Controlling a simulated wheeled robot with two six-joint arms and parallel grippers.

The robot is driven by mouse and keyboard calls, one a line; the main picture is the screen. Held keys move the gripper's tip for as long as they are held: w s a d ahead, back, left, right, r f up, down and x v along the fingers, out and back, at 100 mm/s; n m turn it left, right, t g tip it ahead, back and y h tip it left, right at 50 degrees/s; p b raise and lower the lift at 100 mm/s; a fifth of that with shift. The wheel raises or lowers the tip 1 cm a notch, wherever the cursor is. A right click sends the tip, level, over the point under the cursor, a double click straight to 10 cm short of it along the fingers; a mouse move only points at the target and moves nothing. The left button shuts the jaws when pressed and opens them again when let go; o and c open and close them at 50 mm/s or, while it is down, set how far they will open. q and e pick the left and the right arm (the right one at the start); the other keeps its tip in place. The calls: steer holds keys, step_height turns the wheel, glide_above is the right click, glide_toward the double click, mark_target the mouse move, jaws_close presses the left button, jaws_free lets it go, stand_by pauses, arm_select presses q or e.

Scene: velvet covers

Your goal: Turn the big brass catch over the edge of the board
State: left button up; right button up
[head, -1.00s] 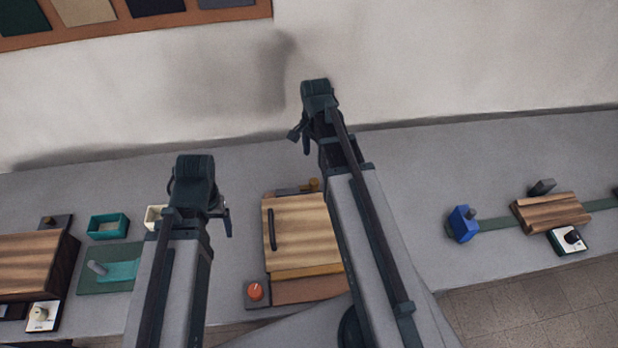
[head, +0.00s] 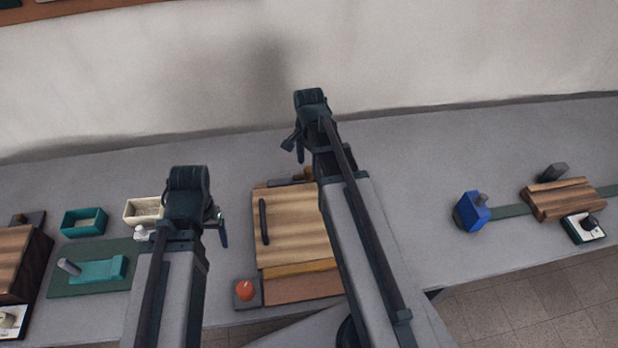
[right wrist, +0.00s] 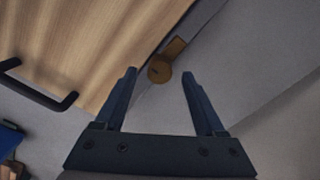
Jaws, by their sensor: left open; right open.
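The wooden board (head: 290,225) with a dark bar handle (head: 264,221) lies on the grey table. The brass catch (head: 308,173) is at its back edge, partly hidden by my right arm. In the right wrist view the catch (right wrist: 177,47) has a round pivot beside the board's edge (right wrist: 100,40), and its tab points away from the board. My right gripper (head: 297,142) is open and empty; in the right wrist view its fingertips (right wrist: 160,73) frame the round pivot, with no contact visible. My left gripper (head: 218,225) is open and empty, left of the board.
An orange knob (head: 245,290) sits at the board's front left. Teal (head: 84,222) and cream (head: 145,209) trays stand left, near my left gripper. The table between board and blue block is largely clear.

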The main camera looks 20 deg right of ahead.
mark_target(309, 169)
arm_select(q)
step_height(309, 169, down, 4)
steer(key=shift+r+b, duration=0.25)
steer(key=shift+b, duration=0.95)
arm_select(e)
step_height(309, 169, down, 3)
steer(key=shift+f, duration=0.2)
jaws_close()
